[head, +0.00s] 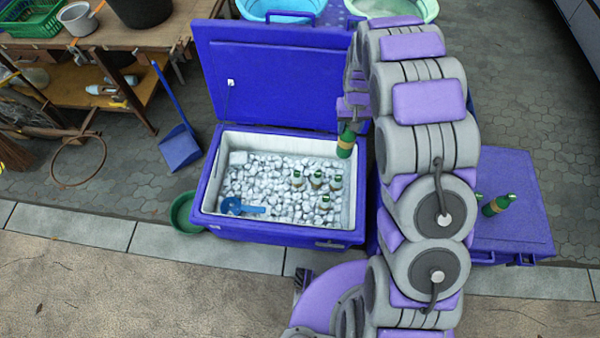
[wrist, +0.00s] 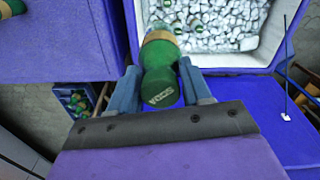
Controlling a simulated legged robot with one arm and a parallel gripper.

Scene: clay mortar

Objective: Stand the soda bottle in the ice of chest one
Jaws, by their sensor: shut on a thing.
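The open blue chest (head: 290,236) has white walls and is filled with ice (head: 262,180). It also shows in the wrist view (wrist: 133,30). My gripper (head: 352,112) is shut on a green soda bottle (head: 346,142) with a tan band. The bottle hangs near the chest's right end, and its lower end seems above the ice. In the wrist view the bottle (wrist: 160,75) sits between the two fingers of my gripper (wrist: 160,88). Several green-capped bottles (head: 316,180) stand in the ice, towards the right. I see no number on the chest.
A blue scoop (head: 240,207) lies on the ice at the front left. The raised lid (head: 275,75) stands behind. A closed blue chest (head: 520,215) on the right has green bottles (head: 497,204) on top. A dustpan (head: 180,148) and green basin (head: 186,212) are left.

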